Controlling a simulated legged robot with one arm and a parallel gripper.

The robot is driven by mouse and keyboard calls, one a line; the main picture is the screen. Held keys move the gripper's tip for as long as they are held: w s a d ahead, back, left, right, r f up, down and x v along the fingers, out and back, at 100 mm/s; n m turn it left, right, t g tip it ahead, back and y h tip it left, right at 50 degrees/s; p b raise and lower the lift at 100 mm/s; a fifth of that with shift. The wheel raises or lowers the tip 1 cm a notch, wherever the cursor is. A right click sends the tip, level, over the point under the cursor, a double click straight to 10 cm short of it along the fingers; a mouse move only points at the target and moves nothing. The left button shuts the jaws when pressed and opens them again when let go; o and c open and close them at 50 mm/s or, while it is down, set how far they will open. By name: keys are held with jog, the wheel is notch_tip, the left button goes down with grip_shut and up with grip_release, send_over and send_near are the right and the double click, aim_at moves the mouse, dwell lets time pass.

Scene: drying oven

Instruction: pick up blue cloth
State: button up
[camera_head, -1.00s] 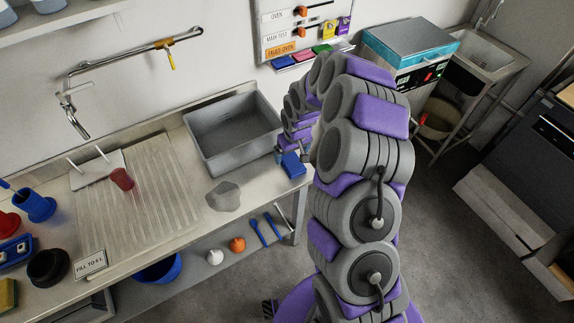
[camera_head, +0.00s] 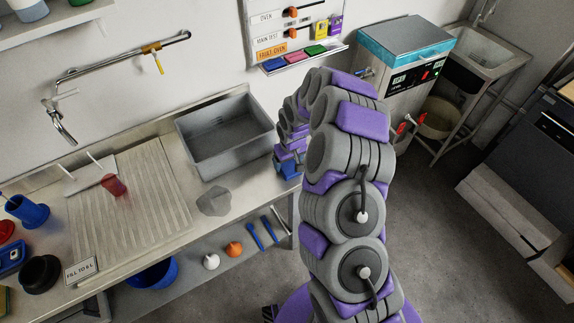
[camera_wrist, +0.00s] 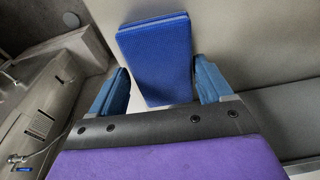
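The blue cloth (camera_wrist: 154,55) is a folded, flat, ribbed blue pad. In the wrist view it lies between the two blue-padded fingers of my gripper (camera_wrist: 160,68), with a visible gap on each side. The gripper is open. The cloth's near end reaches close to the gripper's dark palm edge. In the head view my arm curves down to the right end of the counter. The blue patch of the cloth (camera_head: 288,169) shows there just below the wrist, partly hidden by my arm.
The counter (camera_head: 245,195) holds a grey basin (camera_head: 225,135) left of my arm and a grey flat cloth-like piece (camera_head: 214,201). A red cup (camera_head: 113,185) stands on the ribbed drainboard. A low shelf holds blue tools.

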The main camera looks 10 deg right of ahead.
jog(key=shift+a, duration=0.1)
jog(key=shift+c, duration=0.7)
jog(key=a, duration=0.2)
jog(key=shift+a, duration=0.35)
jog(key=c, duration=0.5)
jog(key=shift+d, duration=0.85)
jog(key=shift+d+r, duration=0.25)
jog(key=shift+r, duration=0.35)
jog(key=a+r, duration=0.1)
jog(key=r+p, duration=0.1)
jog(key=shift+s+a+r, duration=0.2)
jog(key=shift+a+r, duration=0.1)
jog(key=shift+a, duration=0.1)
jog(key=s+a, duration=0.3)
jog(key=s+a+p, duration=0.1)
jog(key=s+a, duration=0.2)
jog(key=s, duration=0.1)
jog(key=s+a+r+p, duration=0.1)
jog(key=s+a, duration=0.2)
jog(key=shift+s+a+r, duration=0.1)
jog(key=shift+s+a, duration=0.15)
jog(key=shift+s, duration=0.1)
jog(key=shift+s+a, duration=0.35)
jog(key=shift+a, duration=0.15)
jog(key=shift+d, duration=0.4)
jog(key=o, duration=0.4)
jog(key=shift+d, duration=0.1)
jog(key=c, duration=0.3)
jog(key=shift+a, duration=0.4)
